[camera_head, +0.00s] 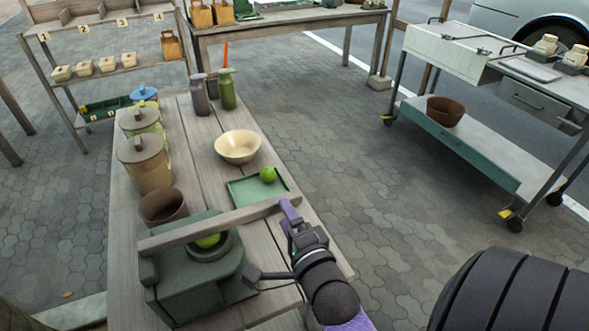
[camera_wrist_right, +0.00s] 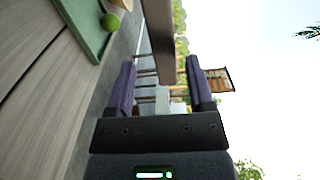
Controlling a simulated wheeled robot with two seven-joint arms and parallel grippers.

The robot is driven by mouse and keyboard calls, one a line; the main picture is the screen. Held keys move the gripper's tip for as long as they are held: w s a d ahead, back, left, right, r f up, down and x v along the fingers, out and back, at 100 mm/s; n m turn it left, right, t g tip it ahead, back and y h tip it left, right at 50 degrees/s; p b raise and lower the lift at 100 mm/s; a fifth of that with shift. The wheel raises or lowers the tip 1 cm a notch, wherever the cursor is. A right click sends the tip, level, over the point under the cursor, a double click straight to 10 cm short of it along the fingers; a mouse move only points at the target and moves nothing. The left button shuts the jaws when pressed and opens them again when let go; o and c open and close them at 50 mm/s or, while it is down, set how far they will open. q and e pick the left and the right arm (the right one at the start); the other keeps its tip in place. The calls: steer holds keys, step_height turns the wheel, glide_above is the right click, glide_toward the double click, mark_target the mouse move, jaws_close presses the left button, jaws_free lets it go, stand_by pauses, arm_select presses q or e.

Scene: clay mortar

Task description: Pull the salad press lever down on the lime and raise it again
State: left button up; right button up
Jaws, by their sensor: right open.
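The salad press (camera_head: 195,285) is a dark green block on the near end of the wooden table. Its long wooden lever (camera_head: 225,222) reaches out to the right, roughly level above the cup. A green lime (camera_head: 208,240) shows in the cup under the lever, partly hidden by it. My right gripper (camera_head: 289,209) is at the lever's free end, with purple fingers. In the wrist view the fingers (camera_wrist_right: 160,65) are apart, with the lever (camera_wrist_right: 160,35) showing between and beyond their tips; contact cannot be told. My left gripper is not in view.
A green tray (camera_head: 243,193) with another lime (camera_head: 267,175) lies just beyond the lever. A cream bowl (camera_head: 238,147), brown pot (camera_head: 163,207), lidded jars (camera_head: 145,163) and bottles (camera_head: 227,90) stand on the table. A metal cart (camera_head: 480,140) stands at right.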

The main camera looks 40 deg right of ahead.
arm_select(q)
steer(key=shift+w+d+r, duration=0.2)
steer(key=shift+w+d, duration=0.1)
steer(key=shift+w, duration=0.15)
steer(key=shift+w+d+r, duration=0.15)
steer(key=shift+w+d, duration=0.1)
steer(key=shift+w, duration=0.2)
arm_select(e)
steer(key=v, duration=0.4)
steer(key=shift+s, duration=0.15)
